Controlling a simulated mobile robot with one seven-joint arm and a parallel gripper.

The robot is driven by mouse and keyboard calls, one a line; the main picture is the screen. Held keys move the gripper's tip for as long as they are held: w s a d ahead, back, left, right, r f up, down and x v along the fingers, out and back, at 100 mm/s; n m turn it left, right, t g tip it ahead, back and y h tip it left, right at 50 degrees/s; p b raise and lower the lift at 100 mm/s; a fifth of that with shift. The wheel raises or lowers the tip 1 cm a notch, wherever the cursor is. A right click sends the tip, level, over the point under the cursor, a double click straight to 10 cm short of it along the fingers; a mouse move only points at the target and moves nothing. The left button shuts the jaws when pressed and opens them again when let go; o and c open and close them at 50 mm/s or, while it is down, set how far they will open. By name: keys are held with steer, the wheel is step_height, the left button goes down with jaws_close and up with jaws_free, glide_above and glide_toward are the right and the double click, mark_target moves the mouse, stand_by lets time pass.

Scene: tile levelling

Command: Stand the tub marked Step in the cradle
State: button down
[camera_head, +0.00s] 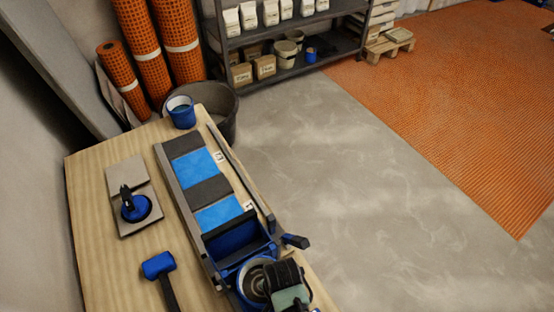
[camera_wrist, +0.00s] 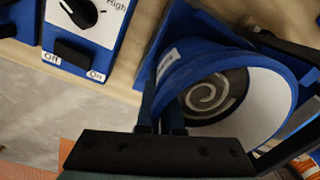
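A blue tub with a pale inside and a spiral on its floor (camera_wrist: 275,95) fills the right of the wrist view. It also shows at the bottom of the head view (camera_head: 250,283). A white label is on its side, but I cannot read it. My gripper (camera_wrist: 163,118) is at the tub's left wall, its two dark fingers close together and shut on the rim. The head view shows my gripper (camera_head: 288,296) over the tub. Blue framework shows around the tub; I cannot tell whether it is the cradle. Another blue tub (camera_head: 181,117) stands at the bench's far end.
The wooden bench (camera_head: 90,220) holds a long rail with grey and blue pads (camera_head: 203,175), tiles with a suction lifter (camera_head: 135,207) and a blue mallet (camera_head: 158,265). A switch box (camera_wrist: 85,30) marked Off, On and High is in the wrist view. Shelves stand behind.

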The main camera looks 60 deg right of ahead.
steer(key=shift+w+r, duration=0.1)
steer(key=c, duration=1.4)
jaws_free()
steer(key=shift+f, duration=0.2)
steer(key=o, duration=0.3)
steer(key=shift+r, duration=0.1)
steer(key=r, duration=0.4)
steer(key=r+p, duration=0.1)
steer(key=r, duration=0.7)
steer(key=shift+s, duration=0.4)
steer(key=shift+r, duration=0.1)
